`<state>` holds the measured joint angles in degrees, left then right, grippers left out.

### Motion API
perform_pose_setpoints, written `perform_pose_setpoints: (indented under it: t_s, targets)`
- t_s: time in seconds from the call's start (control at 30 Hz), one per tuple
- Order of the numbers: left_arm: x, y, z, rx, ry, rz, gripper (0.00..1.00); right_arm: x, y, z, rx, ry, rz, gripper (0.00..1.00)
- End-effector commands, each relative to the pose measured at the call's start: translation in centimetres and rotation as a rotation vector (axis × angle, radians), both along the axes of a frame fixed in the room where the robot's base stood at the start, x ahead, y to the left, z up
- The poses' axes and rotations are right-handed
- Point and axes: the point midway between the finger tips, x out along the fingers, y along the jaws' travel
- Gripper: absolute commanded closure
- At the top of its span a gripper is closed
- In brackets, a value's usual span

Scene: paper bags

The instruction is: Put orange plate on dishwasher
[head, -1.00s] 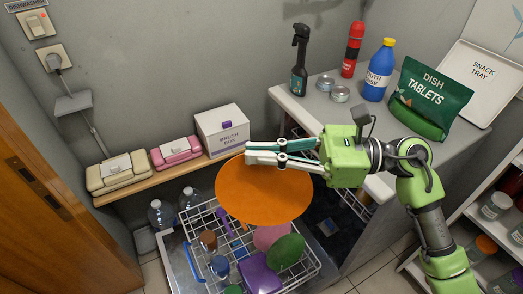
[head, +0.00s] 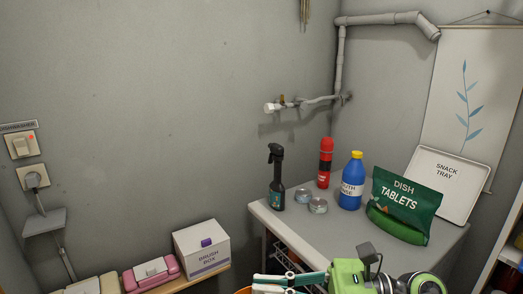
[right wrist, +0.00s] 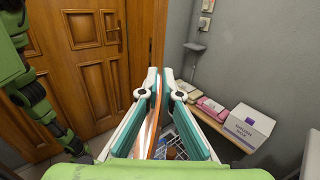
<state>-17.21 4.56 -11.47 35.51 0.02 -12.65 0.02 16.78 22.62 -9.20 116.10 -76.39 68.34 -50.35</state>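The orange plate (right wrist: 156,112) stands edge-on between the fingers of my right gripper (right wrist: 160,84) in the right wrist view. The gripper is shut on its rim. In the head view my right gripper (head: 290,282) is at the bottom edge, and only a sliver of the plate (head: 243,290) shows there. The dishwasher appears to be the unit under the grey-white top (head: 335,232); part of a wire rack (head: 283,256) shows below its front edge. A small piece of the loaded rack is partly hidden behind the fingers in the wrist view. My left gripper is not in view.
On the top stand a black spray bottle (head: 276,180), red bottle (head: 325,163), blue bottle (head: 351,182), two small tins, green tablets bag (head: 405,205) and snack tray (head: 447,183). A brush box (head: 202,250) and pink case (head: 150,273) sit on a shelf.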

Motion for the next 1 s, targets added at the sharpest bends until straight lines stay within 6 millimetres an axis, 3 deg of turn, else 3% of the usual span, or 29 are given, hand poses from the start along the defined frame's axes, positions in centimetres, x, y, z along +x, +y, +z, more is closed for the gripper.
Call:
perform_pose_setpoints:
  t_s: [0.4,0.6,0.8,1.0]
  targets:
    - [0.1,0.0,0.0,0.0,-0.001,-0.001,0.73,-0.4,-11.5,-6.7,0.0,0.007,-0.356,1.0]
    - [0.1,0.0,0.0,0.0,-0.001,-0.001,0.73,-1.7,-15.8,-9.1,-0.001,0.005,-0.475,1.0]
    - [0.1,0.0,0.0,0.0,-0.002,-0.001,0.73,-2.5,-17.7,-10.2,0.001,0.001,-0.529,1.0]
    - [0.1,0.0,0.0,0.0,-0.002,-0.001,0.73,-1.9,-16.8,-11.4,0.008,0.006,-0.614,1.0]
